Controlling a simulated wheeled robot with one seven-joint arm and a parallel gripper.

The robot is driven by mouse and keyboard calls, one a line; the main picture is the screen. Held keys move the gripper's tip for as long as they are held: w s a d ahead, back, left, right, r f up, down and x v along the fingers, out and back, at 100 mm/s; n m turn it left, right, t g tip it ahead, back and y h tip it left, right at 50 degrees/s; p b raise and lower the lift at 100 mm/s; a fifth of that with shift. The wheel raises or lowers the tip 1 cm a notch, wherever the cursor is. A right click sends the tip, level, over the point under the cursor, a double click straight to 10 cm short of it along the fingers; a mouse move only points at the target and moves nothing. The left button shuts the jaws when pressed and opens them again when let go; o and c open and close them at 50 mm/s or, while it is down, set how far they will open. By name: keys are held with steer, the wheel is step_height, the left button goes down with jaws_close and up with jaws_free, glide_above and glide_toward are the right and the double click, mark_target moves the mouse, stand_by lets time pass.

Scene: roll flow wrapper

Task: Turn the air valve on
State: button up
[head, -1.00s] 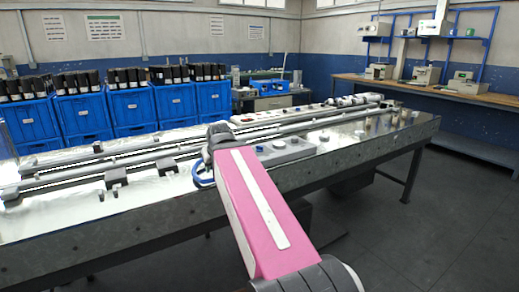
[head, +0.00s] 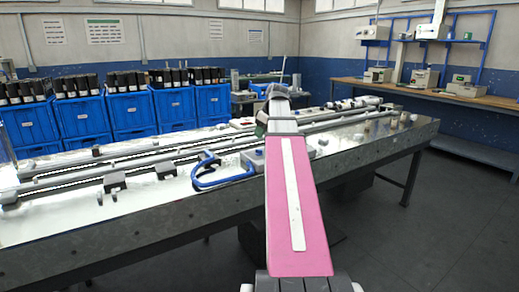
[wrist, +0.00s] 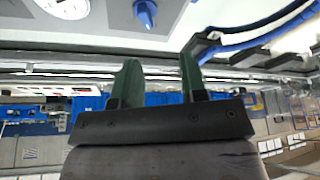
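A blue knob (wrist: 145,13), which looks like the air valve's, sits on a pale panel at the top edge of the wrist view, just beyond my fingertips and apart from them. In the head view the pink arm link hides most of my gripper and the valve area on the machine table (head: 130,207).
A round white gauge (wrist: 66,7) sits beside the knob. A thick blue curved tube (wrist: 255,38) runs close to one finger; it loops on the table in the head view (head: 222,181). Blue crates (head: 130,110) stand behind the table. The floor at right is clear.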

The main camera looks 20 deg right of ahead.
mark_target(259, 152)
steer(key=shift+n, duration=0.4)
steer(key=x, duration=0.3)
steer(key=d+x, duration=0.1)
steer(key=x, duration=0.2)
steer(key=d+x, duration=0.1)
steer(key=x, duration=0.2)
steer(key=shift+w+f, duration=0.15)
steer(key=shift+w, duration=0.1)
jaws_close()
